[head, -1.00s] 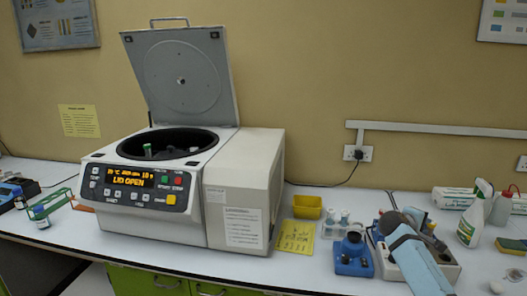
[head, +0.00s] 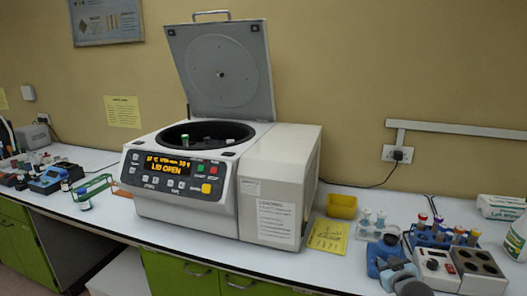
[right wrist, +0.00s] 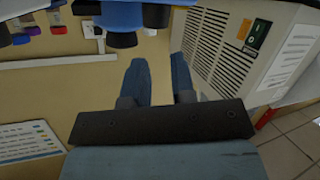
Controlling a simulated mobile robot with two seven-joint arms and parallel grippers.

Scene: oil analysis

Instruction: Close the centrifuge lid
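The centrifuge (head: 190,210) stands on the bench with its display reading "LID OPEN". Its lid (head: 220,70) stands raised and tilted back behind the bowl, with a handle (head: 211,13) on its top edge. The round bowl (head: 205,134) is uncovered, and a green-capped tube (head: 185,141) shows in it. My right gripper (head: 398,276) is low at the right, by the blue mixer and far from the lid. In the right wrist view its two blue fingers (right wrist: 159,75) are apart with nothing between them. My left gripper is not in view.
A yellow tray (head: 342,206), a yellow sheet (head: 327,236), a blue mixer (head: 384,258), a tube rack (head: 446,235) and a grey block with wells (head: 480,268) stand right of the centrifuge. A green rack (head: 93,187) stands at its left. The wall is close behind.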

